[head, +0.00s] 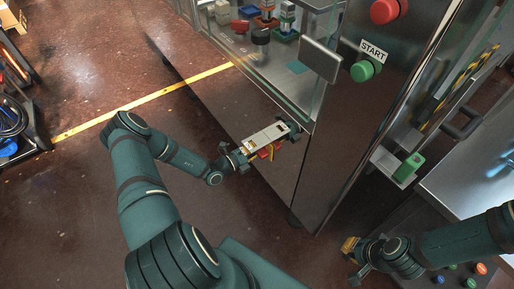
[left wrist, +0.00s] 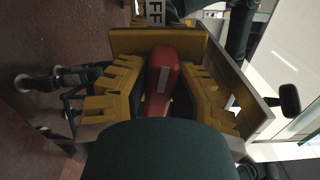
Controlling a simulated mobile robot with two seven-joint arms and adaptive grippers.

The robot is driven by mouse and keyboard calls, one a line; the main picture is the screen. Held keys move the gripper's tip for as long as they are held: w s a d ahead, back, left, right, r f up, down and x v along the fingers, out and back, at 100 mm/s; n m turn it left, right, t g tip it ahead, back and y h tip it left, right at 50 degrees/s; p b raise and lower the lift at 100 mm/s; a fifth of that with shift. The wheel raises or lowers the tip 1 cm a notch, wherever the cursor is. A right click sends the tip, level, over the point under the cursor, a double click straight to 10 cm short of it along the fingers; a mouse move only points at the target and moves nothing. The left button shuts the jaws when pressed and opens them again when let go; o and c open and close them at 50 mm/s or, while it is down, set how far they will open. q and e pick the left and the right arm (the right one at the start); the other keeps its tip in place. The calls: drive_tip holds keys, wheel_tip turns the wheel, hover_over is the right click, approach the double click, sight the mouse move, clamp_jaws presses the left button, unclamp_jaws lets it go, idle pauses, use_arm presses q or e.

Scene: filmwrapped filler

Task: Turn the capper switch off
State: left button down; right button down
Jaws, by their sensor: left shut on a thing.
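The capper switch is a pale metal box (head: 266,137) on the dark side of the machine cabinet. Its red handle (head: 265,153) shows just below the box. In the left wrist view the red handle (left wrist: 163,75) is between my yellow finger pads, below a pale label (left wrist: 155,12) reading "FF", its first part hidden. My left gripper (left wrist: 165,95) is shut on the handle; in the head view it is against the switch. I cannot tell the handle's exact setting. My right gripper (head: 351,249) is low at the right, away from the switch; its opening is unclear.
A green START button (head: 362,71) and a red button (head: 384,11) are on the cabinet's upper panel. A glass-sided bay (head: 262,64) is above the switch.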

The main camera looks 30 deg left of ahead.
use_arm(q)
drive_tip(key=shift+n, duration=0.8)
drive_tip(key=c, duration=0.8)
unclamp_jaws()
drive_tip(key=shift+w, duration=0.1)
drive_tip(key=shift+f, duration=0.1)
drive_tip(key=v, duration=1.2)
